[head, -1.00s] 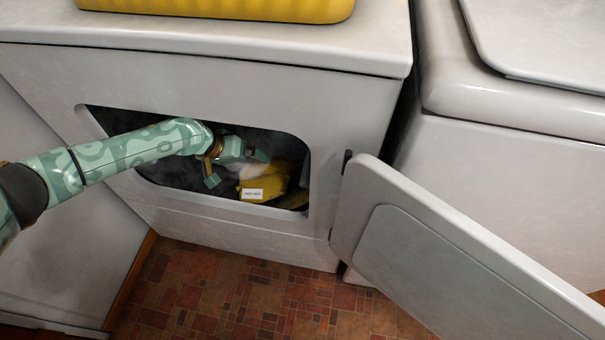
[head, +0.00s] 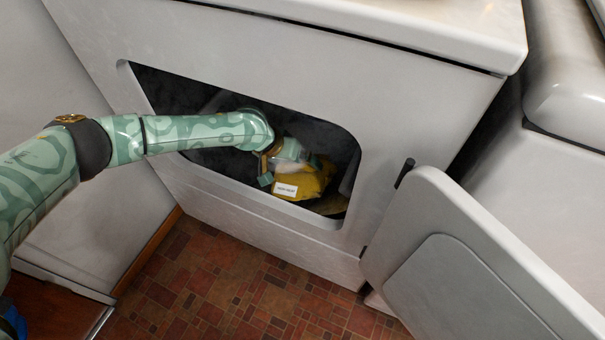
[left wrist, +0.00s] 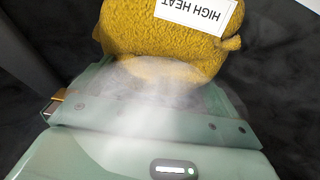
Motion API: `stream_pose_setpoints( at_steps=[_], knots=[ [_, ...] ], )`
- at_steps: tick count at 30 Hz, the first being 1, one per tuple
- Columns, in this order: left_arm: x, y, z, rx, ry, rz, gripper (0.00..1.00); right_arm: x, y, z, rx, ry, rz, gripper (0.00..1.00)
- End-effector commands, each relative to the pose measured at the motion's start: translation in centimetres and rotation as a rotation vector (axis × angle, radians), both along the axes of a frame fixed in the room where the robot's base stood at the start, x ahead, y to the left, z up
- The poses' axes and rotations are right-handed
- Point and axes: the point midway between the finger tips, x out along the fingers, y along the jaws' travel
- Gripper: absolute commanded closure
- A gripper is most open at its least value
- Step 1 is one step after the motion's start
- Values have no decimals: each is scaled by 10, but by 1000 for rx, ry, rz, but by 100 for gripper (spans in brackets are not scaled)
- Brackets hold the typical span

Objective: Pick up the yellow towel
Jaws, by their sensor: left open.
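The yellow towel (head: 308,182) lies bunched low inside the dark opening of the white machine. It carries a white label reading HIGH HEAT. In the left wrist view the towel (left wrist: 165,45) is at the top middle, close ahead of the hand, with the label upside down. My left gripper (head: 292,171) is inside the opening, at the upper left of the towel, with its jaws open. Whether the fingers touch the cloth is unclear. A whitish haze covers part of the hand and the towel's near edge. My right gripper is not in view.
The white machine's front (head: 250,50) surrounds the opening, so its rim is close around my left forearm. The machine's door (head: 470,250) hangs open at the right. Another white appliance (head: 560,170) stands behind the door. The brick-patterned floor (head: 230,280) in front is clear.

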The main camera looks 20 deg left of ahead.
Motion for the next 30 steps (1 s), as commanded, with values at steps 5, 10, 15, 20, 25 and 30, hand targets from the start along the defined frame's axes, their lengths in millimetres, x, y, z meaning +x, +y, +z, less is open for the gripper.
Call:
stream_pose_setpoints(
  at_steps=[5,10,15,20,25,30],
  knots=[
    [0,0,1,0,0,0,25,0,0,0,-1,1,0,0],
    [0,0,1,0,-1,0,47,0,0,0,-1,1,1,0],
    [0,0,1,0,-1,0,47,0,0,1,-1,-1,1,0],
    [0,0,9,0,-3,0,47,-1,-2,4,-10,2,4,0],
    [-5,4,16,-27,-22,3,48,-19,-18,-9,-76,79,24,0],
    [-21,18,1,-162,-156,4,48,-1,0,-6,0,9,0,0]
  ],
)
